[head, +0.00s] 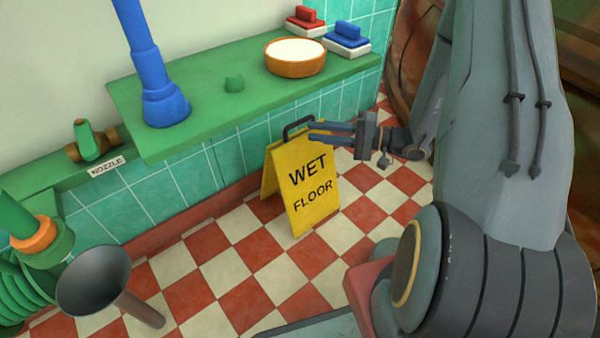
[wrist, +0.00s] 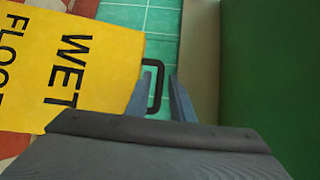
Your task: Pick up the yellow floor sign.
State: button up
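The yellow floor sign (head: 306,184) stands upright as an A-frame on the tiled floor, close to the green tiled wall. It reads WET FLOOR and has a black handle (head: 298,127) on top. My gripper (head: 312,131) is at the height of the handle, its fingers pointing left across it. In the wrist view the fingers (wrist: 162,90) are apart, and the sign (wrist: 70,75) lies to the left. The handle (wrist: 157,84) overlaps the left finger, with its outer bar showing between the two fingers. I cannot tell whether a finger touches it.
A green shelf (head: 205,92) runs along the wall above the sign, close to my gripper. It holds a blue post (head: 155,75), a round bowl (head: 295,57) and red and blue brushes (head: 347,37). A dark funnel (head: 95,280) stands at lower left. The checkered floor between is clear.

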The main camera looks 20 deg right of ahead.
jog(key=shift+t, duration=0.9)
jog(key=w+b, duration=0.1)
jog(key=w+a, duration=0.1)
jog(key=w, duration=0.1)
jog(key=w+a+b, duration=0.1)
jog(key=w, duration=0.1)
jog(key=shift+a+f+b, duration=0.25)
jog(key=shift+f+b, duration=0.1)
jog(key=b+x, duration=0.3)
jog(key=x, duration=0.3)
jog(key=shift+d+r, duration=0.1)
jog(key=shift+c, duration=0.5)
grip_shut()
